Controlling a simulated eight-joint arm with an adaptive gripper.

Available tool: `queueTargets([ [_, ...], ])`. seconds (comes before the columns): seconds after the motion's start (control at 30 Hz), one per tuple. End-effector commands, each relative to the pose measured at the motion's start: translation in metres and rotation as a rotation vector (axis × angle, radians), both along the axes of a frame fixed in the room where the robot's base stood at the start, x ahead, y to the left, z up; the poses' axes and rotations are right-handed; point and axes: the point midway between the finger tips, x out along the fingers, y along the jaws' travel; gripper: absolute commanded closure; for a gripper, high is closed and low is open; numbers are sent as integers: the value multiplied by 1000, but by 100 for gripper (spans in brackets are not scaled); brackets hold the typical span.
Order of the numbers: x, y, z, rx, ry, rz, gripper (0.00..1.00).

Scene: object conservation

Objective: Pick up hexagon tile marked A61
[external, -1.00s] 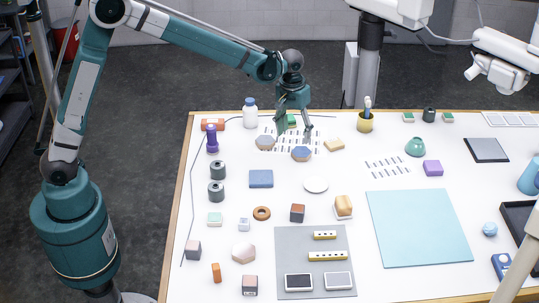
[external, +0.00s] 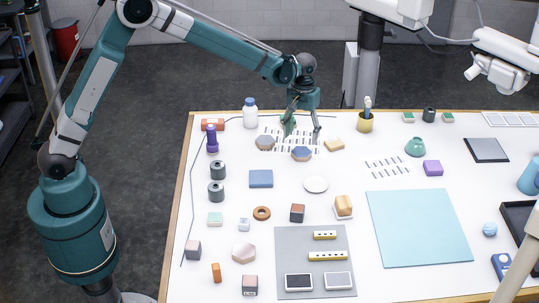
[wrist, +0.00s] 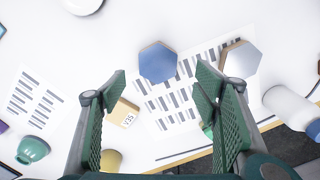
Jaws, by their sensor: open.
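A blue hexagon tile (external: 301,154) lies on the table near the printed sheet; it also shows in the wrist view (wrist: 157,62), ahead of the open jaws. A grey-beige hexagon tile (external: 265,143) lies left of it; in the wrist view it appears at upper right (wrist: 241,60), partly behind the right finger. A pale hexagon (external: 243,252) lies near the table's front left. I cannot read A61 on any of them.
A tan block (external: 334,145) lies right of the blue tile. A white bottle (external: 250,115) and purple figure (external: 212,140) stand to the left. A yellow cup (external: 365,122) stands to the right. A white disc (external: 316,185) and blue block (external: 261,179) lie in front.

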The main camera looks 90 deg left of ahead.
Motion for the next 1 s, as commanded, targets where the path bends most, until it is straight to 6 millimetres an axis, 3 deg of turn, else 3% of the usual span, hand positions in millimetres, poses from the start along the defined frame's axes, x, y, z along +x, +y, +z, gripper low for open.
queueTargets([
  [0.3, 1, 0, -22, 0, 0, 0, 39],
  [0.77, 1, 1, -27, 0, 0, 0, 39],
  [1.0, 5, 2, -47, 0, 0, 0, 39],
])
